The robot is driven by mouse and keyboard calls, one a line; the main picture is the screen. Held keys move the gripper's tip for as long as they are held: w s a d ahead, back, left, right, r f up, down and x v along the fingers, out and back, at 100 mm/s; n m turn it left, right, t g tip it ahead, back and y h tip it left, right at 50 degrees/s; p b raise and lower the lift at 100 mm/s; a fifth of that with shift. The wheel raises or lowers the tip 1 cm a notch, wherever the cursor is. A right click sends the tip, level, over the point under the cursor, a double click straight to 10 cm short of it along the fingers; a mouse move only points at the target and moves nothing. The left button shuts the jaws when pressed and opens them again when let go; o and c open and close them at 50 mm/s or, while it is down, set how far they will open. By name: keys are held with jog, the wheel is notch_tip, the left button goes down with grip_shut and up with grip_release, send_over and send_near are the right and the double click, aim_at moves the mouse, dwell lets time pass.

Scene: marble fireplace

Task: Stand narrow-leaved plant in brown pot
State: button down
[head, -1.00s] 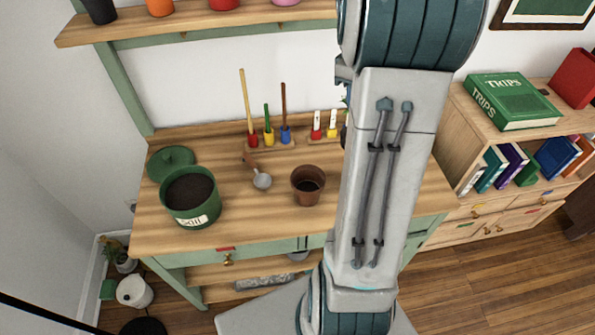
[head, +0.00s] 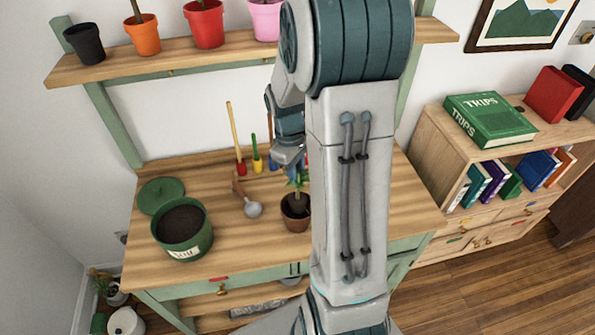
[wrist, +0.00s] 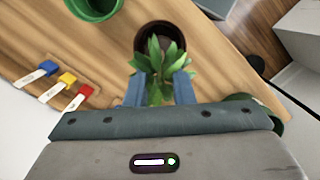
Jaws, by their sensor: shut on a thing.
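The brown pot (head: 296,222) stands upright on the wooden bench, just left of my arm in the head view. The narrow-leaved plant (head: 297,181) is upright over it, with its dark lower part at the pot's mouth. I cannot tell how deep it sits. In the wrist view, the green leaves (wrist: 161,66) are between the two blue fingers of my gripper (wrist: 160,90), which is shut on the plant. The dark pot opening (wrist: 160,32) shows just beyond the leaves. In the head view my fingers are mostly hidden behind my arm.
A green soil pot (head: 185,246) stands left on the bench, with its green lid (head: 160,193) behind it. A scoop (head: 252,209) lies between the soil pot and the brown pot. Coloured labels (wrist: 68,79) stand in a holder. A shelf with pots (head: 180,58) hangs above.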

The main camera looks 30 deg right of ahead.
aim_at(298, 191)
jog(key=shift+f, duration=0.6)
jog(key=shift+f+b, duration=0.45)
jog(key=shift+f, duration=0.15)
jog(key=c, duration=1.2)
grip_release()
jog(key=shift+c, duration=0.2)
